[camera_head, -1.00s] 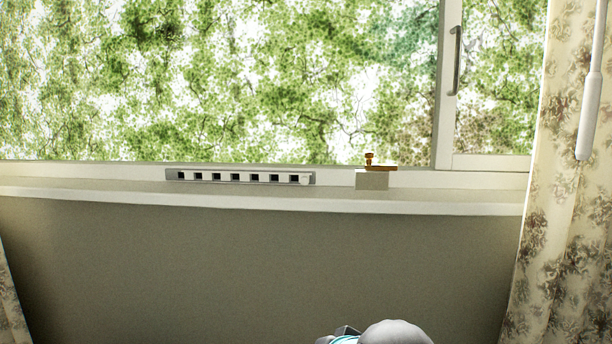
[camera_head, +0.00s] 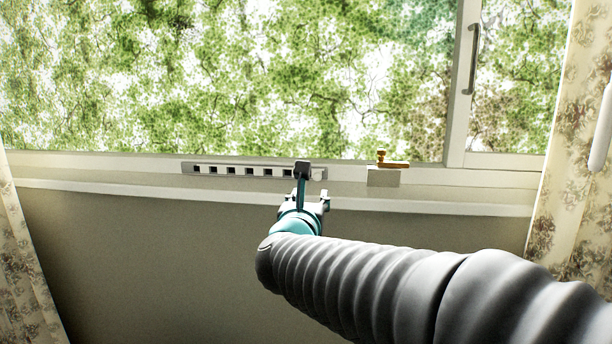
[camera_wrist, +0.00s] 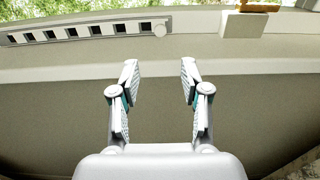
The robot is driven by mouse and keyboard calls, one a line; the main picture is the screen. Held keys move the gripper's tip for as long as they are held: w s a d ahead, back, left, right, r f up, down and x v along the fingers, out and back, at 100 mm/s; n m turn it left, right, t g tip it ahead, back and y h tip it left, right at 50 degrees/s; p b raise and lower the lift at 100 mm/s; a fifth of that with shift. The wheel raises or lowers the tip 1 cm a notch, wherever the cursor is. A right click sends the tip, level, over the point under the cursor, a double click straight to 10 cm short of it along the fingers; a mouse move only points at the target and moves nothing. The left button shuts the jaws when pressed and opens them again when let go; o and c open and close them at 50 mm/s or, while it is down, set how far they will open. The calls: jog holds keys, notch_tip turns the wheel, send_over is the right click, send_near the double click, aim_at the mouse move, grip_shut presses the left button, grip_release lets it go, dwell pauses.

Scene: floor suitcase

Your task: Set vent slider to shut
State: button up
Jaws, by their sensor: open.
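The vent (camera_head: 240,169) is a long grey strip on the window frame just above the sill, with a row of several dark square openings. Its small round pale knob (camera_wrist: 160,30) is at the right end in the wrist view. The strip (camera_wrist: 85,33) runs across the upper left there. My gripper (camera_wrist: 160,80) is open and empty, its two fingers apart below the knob in the picture and not touching it. In the head view my gripper (camera_head: 312,187) is in front of the vent's right end and hides part of it.
A pale block with a brass latch (camera_head: 388,164) stands right of the vent; it also shows in the wrist view (camera_wrist: 245,22). The sill edge (camera_head: 440,205) runs below. Curtains (camera_head: 565,170) hang at both sides. A window handle (camera_head: 472,60) is at upper right.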

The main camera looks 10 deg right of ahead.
aim_at(317, 177)
jog(key=p+x, duration=0.1)
jog(key=x, duration=1.2)
jog(key=shift+w+d+p, duration=0.1)
jog(key=shift+w+p, duration=0.1)
jog(key=shift+p, duration=0.2)
jog(key=shift+c, duration=0.2)
grip_shut()
jog(key=shift+f, duration=0.1)
